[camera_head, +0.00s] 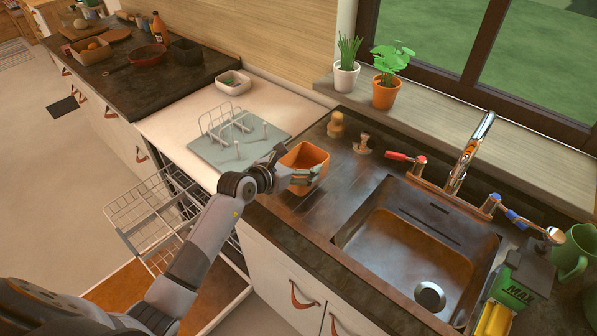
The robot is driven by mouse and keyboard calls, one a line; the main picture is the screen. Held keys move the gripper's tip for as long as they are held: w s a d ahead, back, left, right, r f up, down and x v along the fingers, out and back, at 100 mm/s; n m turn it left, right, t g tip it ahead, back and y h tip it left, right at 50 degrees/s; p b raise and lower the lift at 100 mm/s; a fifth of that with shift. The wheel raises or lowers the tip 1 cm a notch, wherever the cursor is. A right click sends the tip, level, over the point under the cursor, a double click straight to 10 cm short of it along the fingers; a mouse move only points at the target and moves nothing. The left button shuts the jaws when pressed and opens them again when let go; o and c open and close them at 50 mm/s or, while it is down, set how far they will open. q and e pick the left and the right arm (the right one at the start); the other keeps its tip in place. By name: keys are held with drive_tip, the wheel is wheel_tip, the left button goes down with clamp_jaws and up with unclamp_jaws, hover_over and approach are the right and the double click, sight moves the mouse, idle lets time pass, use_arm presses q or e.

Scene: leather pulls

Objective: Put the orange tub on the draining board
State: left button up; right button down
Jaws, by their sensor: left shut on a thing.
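The orange tub (305,155) is at the left part of the dark draining board (345,185), beside the sink (415,240). My right gripper is out of view.
A grey drying mat with a wire rack (235,135) lies left of the tub. A wooden brush (362,145) and a small wooden item (336,125) stand behind. The tap (470,150) rises behind the sink. An open dishwasher rack (150,215) is below left.

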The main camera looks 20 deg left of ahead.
use_arm(q)
drive_tip(key=shift+f, duration=1.9)
drive_tip(key=shift+f, duration=0.1)
drive_tip(key=o, duration=1.2)
drive_tip(key=shift+o, duration=0.2)
drive_tip(key=shift+r, duration=0.2)
drive_tip(key=shift+s, duration=0.3)
drive_tip(key=b+v, duration=0.2)
drive_tip(key=v, duration=0.9)
drive_tip(key=shift+s+a, duration=0.15)
drive_tip(key=shift+s, duration=0.1)
drive_tip(key=shift+r, duration=0.2)
